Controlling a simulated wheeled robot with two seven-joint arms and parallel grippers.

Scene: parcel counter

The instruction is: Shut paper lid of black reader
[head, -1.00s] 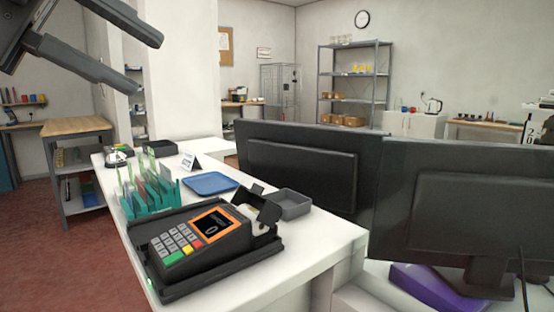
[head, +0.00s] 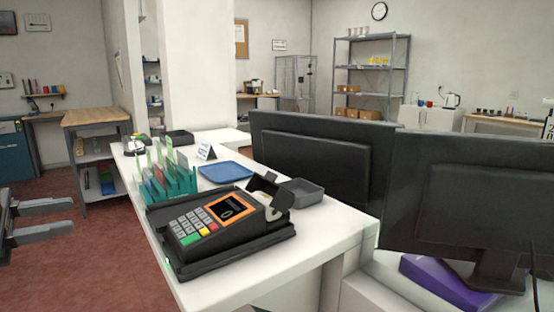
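The black reader (head: 248,238) lies on a black tray on the white counter, with a keypad and an orange-framed screen. Its paper lid (head: 268,187) stands up, open, at the reader's far right end. A white paper roll (head: 280,203) shows beside the lid. My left gripper (head: 72,216) is at the left edge of the head view, left of the counter and well apart from the reader. Its two grey fingers are spread with nothing between them. My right gripper is not in view.
A teal rack (head: 178,186) with upright cards stands close behind the reader. A blue tray (head: 225,171) and a grey bin (head: 302,191) are behind it. Dark monitors (head: 314,158) stand to the right. The counter's front right corner is bare.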

